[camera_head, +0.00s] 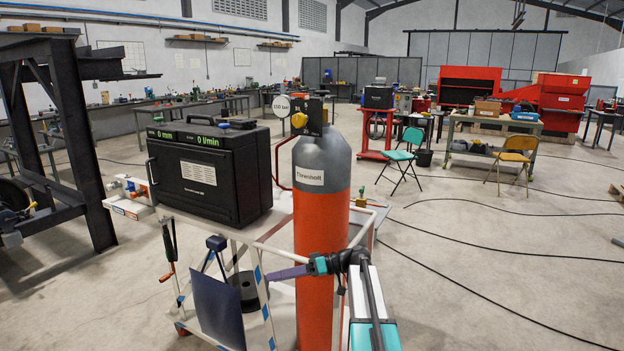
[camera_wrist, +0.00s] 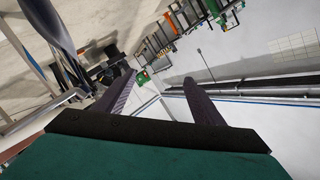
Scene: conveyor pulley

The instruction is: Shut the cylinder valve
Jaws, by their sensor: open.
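The gas cylinder (camera_head: 322,215) stands upright in the head view, orange below with a grey shoulder and a white label. The cylinder valve (camera_head: 311,117) is a dark block on its top with a yellow knob (camera_head: 299,120) on its left side. A round white gauge (camera_head: 281,105) beside it seems to read 150 bar. My gripper (camera_head: 270,275) is well below the valve, in front of the lower cylinder, with its fingers pointing left. In the wrist view my gripper (camera_wrist: 160,77) has its two dark fingers apart with nothing between them. I cannot make out the valve there.
A black case (camera_head: 210,175) with green readouts, 0 mm and 0 l/min, sits on a white-framed cart left of the cylinder. A dark blue panel (camera_head: 218,308) is at the cart's front. Cables cross the open floor (camera_head: 480,240) at right.

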